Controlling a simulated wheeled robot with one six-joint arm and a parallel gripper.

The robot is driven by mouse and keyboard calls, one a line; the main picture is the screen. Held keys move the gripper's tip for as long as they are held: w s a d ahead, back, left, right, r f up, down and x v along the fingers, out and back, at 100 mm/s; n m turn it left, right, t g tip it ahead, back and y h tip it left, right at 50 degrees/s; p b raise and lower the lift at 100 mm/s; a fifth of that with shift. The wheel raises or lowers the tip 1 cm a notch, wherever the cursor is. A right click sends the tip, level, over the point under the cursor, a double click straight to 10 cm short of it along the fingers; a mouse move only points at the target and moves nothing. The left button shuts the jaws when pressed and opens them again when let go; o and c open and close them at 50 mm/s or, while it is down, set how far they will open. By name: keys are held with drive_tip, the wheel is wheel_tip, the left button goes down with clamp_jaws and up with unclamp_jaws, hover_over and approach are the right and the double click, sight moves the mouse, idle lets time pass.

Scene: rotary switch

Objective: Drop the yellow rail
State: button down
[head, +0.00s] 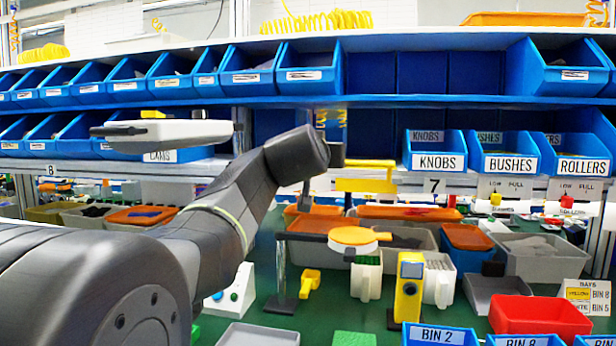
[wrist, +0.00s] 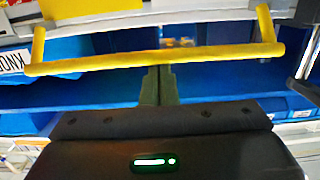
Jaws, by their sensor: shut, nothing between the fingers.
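The yellow rail (head: 365,186) shows in the head view in front of the shelf edge, just right of the end of my arm. In the wrist view the yellow rail (wrist: 160,60) is a long, nearly level bar across the upper picture, with a short yellow arm rising at each end. My gripper (wrist: 159,70) is shut and empty, its dark fingertips at the middle of the bar. I cannot tell whether they touch it. In the head view the fingers are not clear behind my wrist.
Blue labelled bins (head: 436,152) stand on the shelves behind. Below, the green bench holds an orange-topped round stand (head: 353,238), a yellow device (head: 409,287), a red bin (head: 540,316) and grey trays (head: 498,294).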

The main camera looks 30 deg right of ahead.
drive_tip(key=shift+s+a+f+b, duration=0.2)
drive_tip(key=shift+f+b, duration=0.25)
drive_tip(key=shift+b, duration=0.15)
drive_tip(key=f+b, duration=0.1)
drive_tip(key=s+a+f+b, duration=0.1)
drive_tip(key=f+b, duration=0.2)
drive_tip(key=b, duration=0.1)
drive_tip(key=shift+s+a+f, duration=0.15)
drive_tip(key=shift+s+f, duration=0.15)
drive_tip(key=shift+s, duration=0.05)
drive_tip(key=shift+s+a, duration=0.1)
drive_tip(key=shift+a, duration=0.05)
drive_tip(key=shift+r, duration=0.25)
